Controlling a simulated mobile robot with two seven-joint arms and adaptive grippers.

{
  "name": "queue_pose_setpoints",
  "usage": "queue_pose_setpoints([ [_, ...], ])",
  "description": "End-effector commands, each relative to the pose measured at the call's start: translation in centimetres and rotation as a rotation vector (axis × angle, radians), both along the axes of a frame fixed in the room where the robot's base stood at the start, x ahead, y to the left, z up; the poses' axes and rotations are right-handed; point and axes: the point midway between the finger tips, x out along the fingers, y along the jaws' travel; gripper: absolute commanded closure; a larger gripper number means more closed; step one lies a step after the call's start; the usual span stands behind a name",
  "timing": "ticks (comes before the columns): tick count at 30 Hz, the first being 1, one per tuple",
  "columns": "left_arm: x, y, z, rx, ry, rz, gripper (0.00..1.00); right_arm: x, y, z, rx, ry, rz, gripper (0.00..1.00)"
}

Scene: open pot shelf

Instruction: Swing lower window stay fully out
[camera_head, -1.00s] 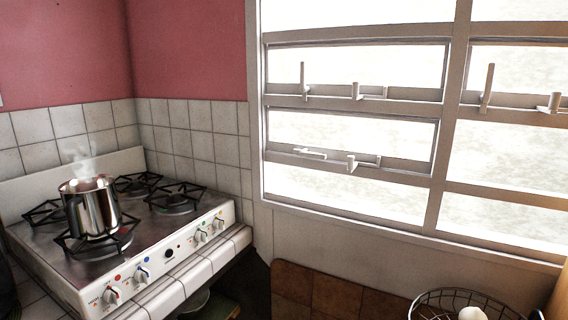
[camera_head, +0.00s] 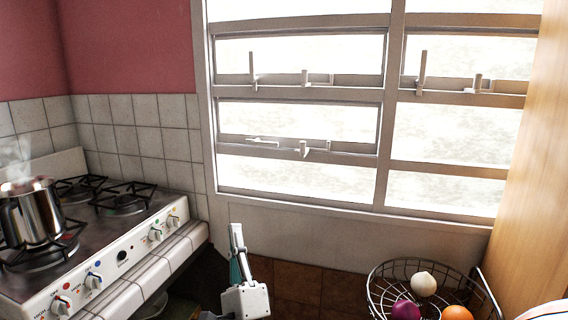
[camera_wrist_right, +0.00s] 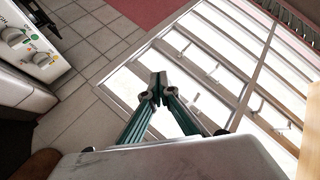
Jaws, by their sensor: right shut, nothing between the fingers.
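The lower window stay (camera_head: 263,140) is a thin pale bar on the bottom rail of the lower left sash. It lies almost flat along the rail, to the left of a small white peg bracket (camera_head: 303,149). My right gripper (camera_head: 237,230) is below the window in the head view, well short of the stay and not touching it. Its green fingers also show in the right wrist view (camera_wrist_right: 158,80), tips together with nothing between them. Which of the small window fittings in the wrist view is the lower stay, I cannot tell. My left gripper is not in view.
A stove (camera_head: 110,245) with a steaming metal pot (camera_head: 33,215) stands at the left. A wire basket (camera_head: 378,290) with several round items is at the lower right. A wooden panel (camera_head: 530,170) borders the right side. An upper stay (camera_head: 252,70) stands upright above.

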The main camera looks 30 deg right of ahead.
Motion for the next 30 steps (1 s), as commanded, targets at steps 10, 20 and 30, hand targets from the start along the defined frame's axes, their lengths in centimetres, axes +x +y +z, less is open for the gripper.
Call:
queue_pose_setpoints([
  [10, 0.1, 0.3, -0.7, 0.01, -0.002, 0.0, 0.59, 1.1, -7.2, 10.4, 0.805, -0.563, 0.244, 1.0],
  [20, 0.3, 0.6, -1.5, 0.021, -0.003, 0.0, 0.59, 3.2, -9.7, 14.1, 1.507, -1.091, 0.526, 1.0],
  [30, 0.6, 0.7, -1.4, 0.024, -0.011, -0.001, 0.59, 5.6, -7.6, 15.4, 1.932, -1.403, 0.677, 1.0],
])
